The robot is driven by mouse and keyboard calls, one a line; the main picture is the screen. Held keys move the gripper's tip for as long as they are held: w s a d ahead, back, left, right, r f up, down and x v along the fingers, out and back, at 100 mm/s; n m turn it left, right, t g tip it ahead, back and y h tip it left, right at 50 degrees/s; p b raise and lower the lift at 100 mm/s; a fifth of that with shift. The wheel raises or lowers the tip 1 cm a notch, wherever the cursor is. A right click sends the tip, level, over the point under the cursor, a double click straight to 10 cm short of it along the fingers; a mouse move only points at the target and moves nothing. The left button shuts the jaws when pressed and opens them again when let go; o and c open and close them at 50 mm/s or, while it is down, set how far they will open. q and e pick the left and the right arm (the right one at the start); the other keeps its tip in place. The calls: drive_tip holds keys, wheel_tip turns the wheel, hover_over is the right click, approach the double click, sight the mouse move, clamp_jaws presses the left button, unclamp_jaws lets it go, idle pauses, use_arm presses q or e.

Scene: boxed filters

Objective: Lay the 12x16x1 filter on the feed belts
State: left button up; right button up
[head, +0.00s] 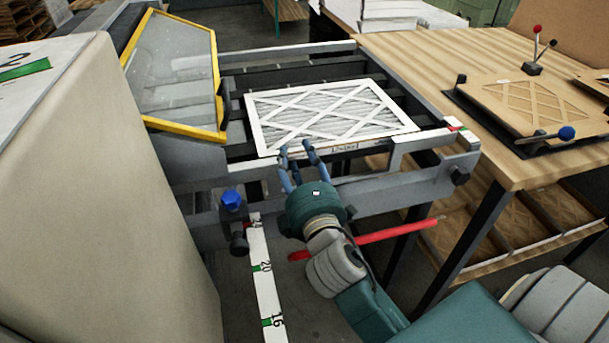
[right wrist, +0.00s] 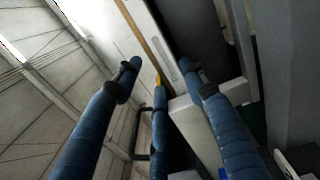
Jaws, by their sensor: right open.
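The filter (head: 335,112), white-framed with a crossed lattice over pleats, lies flat across the dark feed belts (head: 300,72) in the head view. Printing on its front edge is too small to read surely. My right gripper (head: 297,152) is at the filter's front edge, with its blue fingers spread. I cannot tell whether they touch the edge. My left gripper is not in view.
A yellow-framed clear guard (head: 178,75) stands tilted left of the belts. A large pale cabinet (head: 95,190) fills the left. A numbered scale (head: 265,280) and a red bar (head: 365,237) are in front. A wooden table (head: 440,60) with a clamp fixture (head: 535,105) stands right.

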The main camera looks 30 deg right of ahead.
drive_tip(key=v, duration=1.2)
drive_tip(key=shift+b, duration=0.35)
drive_tip(key=shift+d, duration=0.2)
